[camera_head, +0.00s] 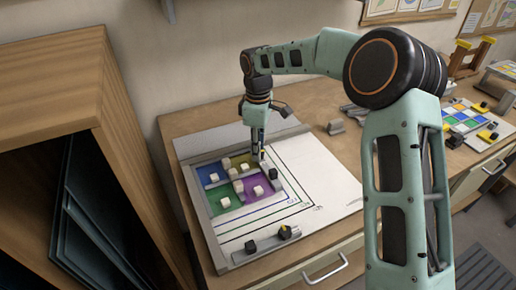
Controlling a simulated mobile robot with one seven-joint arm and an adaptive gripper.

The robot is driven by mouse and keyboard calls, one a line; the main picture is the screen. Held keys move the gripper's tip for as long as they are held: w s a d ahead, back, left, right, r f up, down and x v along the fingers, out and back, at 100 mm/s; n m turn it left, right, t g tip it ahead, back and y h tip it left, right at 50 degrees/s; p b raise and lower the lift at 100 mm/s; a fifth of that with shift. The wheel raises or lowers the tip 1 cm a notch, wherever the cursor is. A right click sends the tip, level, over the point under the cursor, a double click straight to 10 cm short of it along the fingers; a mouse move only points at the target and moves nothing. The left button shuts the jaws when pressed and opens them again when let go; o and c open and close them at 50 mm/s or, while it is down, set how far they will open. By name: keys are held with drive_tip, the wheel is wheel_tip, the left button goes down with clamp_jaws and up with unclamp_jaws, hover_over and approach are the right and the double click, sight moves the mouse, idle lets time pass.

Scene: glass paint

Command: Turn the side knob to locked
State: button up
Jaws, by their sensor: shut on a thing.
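A glass panel of coloured squares (222,198) with white blocks on it lies in a grey frame on the wooden bench. A grey rail runs along its right side, with a black knob (273,175) toward its near end. My gripper (262,156) points down at the far end of this rail. It is shut on a small part there, which appears to be the side knob. The fingers mostly hide that part, and I cannot tell which way it is turned.
A front rail carries two black knobs, one plain (250,247) and one with a yellow mark (284,232). A wooden cabinet (70,100) stands at left. A white sheet (325,180) lies right of the panel, clear on top. Another coloured panel (465,118) lies far right.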

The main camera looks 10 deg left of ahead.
drive_tip(key=shift+m, duration=0.4)
clamp_jaws()
drive_tip(key=m, duration=0.3)
drive_tip(key=shift+w+m, duration=0.1)
drive_tip(key=shift+m, duration=0.3)
drive_tip(key=m, duration=0.4)
drive_tip(key=shift+m, duration=0.3)
drive_tip(key=m, duration=0.4)
drive_tip(key=shift+w+p, duration=0.1)
drive_tip(key=shift+p, duration=0.2)
drive_tip(key=m, duration=0.4)
drive_tip(key=shift+d+r+m, duration=0.1)
drive_tip(key=shift+d+m, duration=0.05)
drive_tip(key=shift+m, duration=0.15)
drive_tip(key=o, duration=1.1)
unclamp_jaws()
drive_tip(key=shift+c, duration=0.2)
